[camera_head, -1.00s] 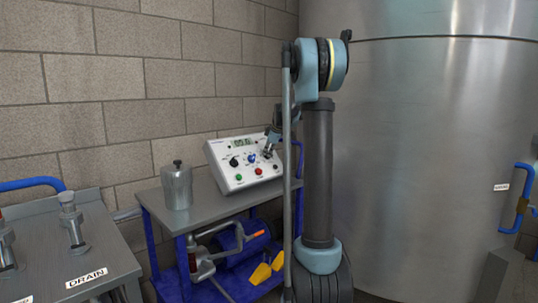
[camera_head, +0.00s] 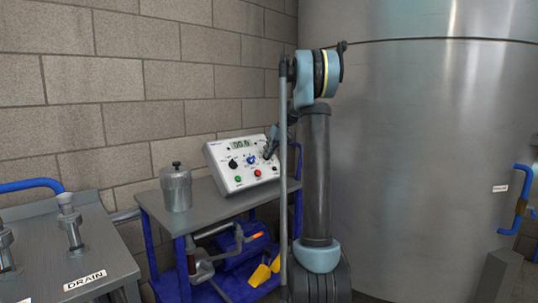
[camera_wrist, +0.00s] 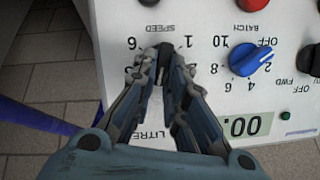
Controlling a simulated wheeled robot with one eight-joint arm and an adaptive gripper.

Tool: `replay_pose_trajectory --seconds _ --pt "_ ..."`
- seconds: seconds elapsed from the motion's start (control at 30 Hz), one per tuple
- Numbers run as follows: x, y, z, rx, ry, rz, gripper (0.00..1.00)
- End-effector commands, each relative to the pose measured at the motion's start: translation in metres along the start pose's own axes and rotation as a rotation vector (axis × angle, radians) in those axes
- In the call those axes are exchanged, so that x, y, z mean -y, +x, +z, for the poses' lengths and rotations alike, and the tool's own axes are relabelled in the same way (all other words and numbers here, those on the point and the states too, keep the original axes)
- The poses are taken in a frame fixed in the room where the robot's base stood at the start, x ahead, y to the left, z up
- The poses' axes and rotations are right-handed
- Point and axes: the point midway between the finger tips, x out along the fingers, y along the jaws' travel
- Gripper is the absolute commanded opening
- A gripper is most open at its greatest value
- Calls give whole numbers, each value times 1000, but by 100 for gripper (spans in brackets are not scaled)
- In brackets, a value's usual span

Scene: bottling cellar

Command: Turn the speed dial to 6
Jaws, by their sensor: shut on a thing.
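The white control panel (camera_head: 243,160) stands sloped on a steel-topped cart. In the wrist view the panel (camera_wrist: 283,18) appears upside down. The speed dial (camera_wrist: 164,58) is a dark knob under the word SPEED, with numbers around it. My gripper (camera_wrist: 165,62) is shut on this knob, with a finger on each side. The fingers hide part of the scale, and I cannot tell which number the knob points at. In the head view my gripper (camera_head: 269,152) is at the panel's right side and covers the dial.
A blue knob (camera_wrist: 250,59), a red button (camera_wrist: 251,4) and a display (camera_wrist: 245,127) are close beside the dial. A metal canister (camera_head: 176,188) stands on the cart top (camera_head: 206,195) left of the panel. A large steel tank (camera_head: 430,150) fills the right.

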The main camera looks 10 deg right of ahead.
Motion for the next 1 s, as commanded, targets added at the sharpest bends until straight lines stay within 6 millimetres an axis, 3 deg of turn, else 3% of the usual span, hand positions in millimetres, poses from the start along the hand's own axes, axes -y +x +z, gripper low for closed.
replay_pose_trajectory --seconds 1.0 --pt "-17 1 7 -5 930 -263 0"
